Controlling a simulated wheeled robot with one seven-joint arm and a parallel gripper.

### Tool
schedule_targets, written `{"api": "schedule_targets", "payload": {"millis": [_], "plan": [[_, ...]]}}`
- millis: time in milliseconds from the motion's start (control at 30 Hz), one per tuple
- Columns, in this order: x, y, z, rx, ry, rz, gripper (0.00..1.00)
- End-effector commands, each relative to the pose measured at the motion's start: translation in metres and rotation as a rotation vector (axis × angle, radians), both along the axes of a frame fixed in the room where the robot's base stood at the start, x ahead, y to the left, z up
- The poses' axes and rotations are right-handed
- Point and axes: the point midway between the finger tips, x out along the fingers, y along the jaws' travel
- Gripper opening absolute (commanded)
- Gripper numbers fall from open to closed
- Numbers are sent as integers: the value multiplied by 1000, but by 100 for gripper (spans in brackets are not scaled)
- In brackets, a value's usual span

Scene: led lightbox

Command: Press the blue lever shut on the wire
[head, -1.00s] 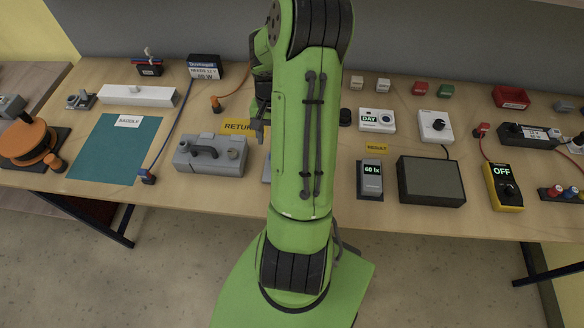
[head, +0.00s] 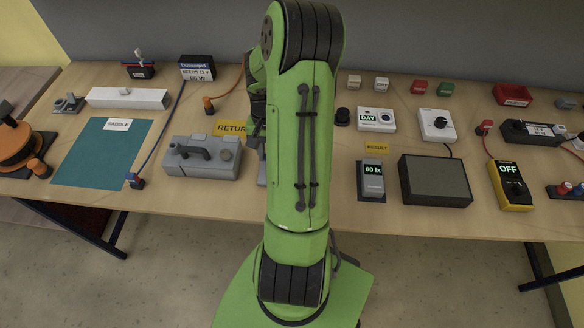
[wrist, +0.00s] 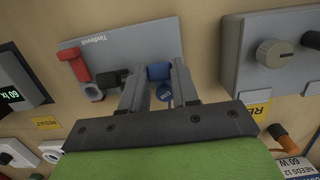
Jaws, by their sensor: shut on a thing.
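In the wrist view a grey terminal plate (wrist: 113,50) carries a red lever (wrist: 73,65) standing up at its left and a blue lever (wrist: 159,71) near its right edge. My gripper (wrist: 158,90) has its two fingers on either side of the blue lever and is shut on it. A round blue tag (wrist: 164,92) shows just below, between the fingers. A dark rounded part (wrist: 110,78) sits left of the fingers. The wire's seat at the blue lever is hidden. In the head view my arm covers the fingertips and nearly all of the plate.
The light meter reading 60 lx (head: 371,181) and a dark panel (head: 435,181) are to the right.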

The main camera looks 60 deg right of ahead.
Motion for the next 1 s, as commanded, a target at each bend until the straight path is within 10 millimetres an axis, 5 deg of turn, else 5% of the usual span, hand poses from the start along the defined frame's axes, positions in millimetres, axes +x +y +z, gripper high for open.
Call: {"api": "schedule_targets", "payload": {"millis": [1000], "plan": [[-9, 21, -10, 10, 5, 2, 5]]}}
